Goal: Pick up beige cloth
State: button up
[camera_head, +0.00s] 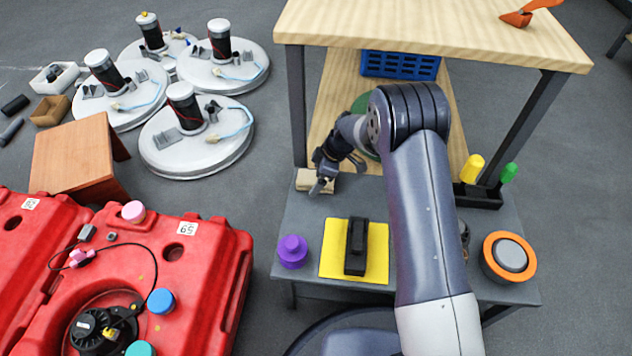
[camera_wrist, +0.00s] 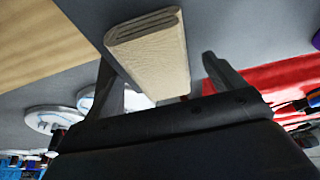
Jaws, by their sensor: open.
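The beige cloth (camera_head: 312,181) is a folded flat bundle on the back left corner of the grey bench. My gripper (camera_head: 326,178) is right at it in the head view and hides part of it. In the wrist view the cloth (camera_wrist: 152,55) lies between the two fingers of my gripper (camera_wrist: 160,80), its folded end showing. The fingers are apart, one on each side of the cloth. A gap shows between the cloth and the right-hand finger. I cannot tell whether the left-hand finger touches it.
The grey bench (camera_head: 300,222) also holds a purple knob (camera_head: 292,251), a yellow cloth (camera_head: 373,265) under a black block (camera_head: 356,246), and an orange-rimmed disc (camera_head: 508,257). A wooden-topped table (camera_head: 430,30) stands behind. Red tanks (camera_head: 205,250) are at the left.

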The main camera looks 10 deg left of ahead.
jog(key=shift+c, duration=0.2)
jog(key=c, duration=1)
notch_tip(320, 180, up, 10)
jog(key=p, duration=0.3)
jog(key=shift+p, duration=0.4)
